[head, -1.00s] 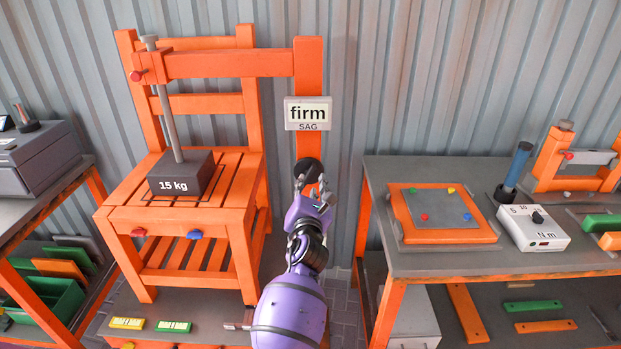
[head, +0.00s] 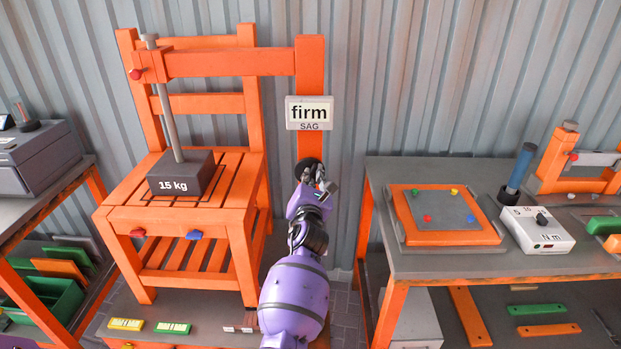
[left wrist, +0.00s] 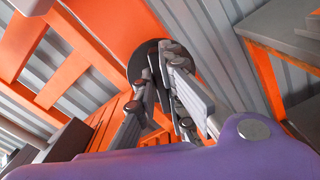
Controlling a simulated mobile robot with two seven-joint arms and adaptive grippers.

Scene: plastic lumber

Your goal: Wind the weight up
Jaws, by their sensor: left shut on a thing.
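The dark grey weight (head: 181,177), marked "15 kg", rests on the slatted seat of the orange chair (head: 227,196). It hangs on a grey rod (head: 168,112) that runs up through the end of an orange arm (head: 235,63). A dark round crank disc (head: 305,168) sits low on the orange post (head: 309,80); it also shows in the left wrist view (left wrist: 149,52). My left gripper (head: 317,182) is at this disc, shut on the crank's handle; its fingers (left wrist: 165,95) hide most of the handle. My right gripper is out of view.
A sign (head: 309,113) on the post reads "firm SAG". A bench (head: 450,262) with an orange-framed panel (head: 446,216) and a white meter box (head: 537,230) stands close on the right. A grey low platform (head: 205,305) lies under the chair.

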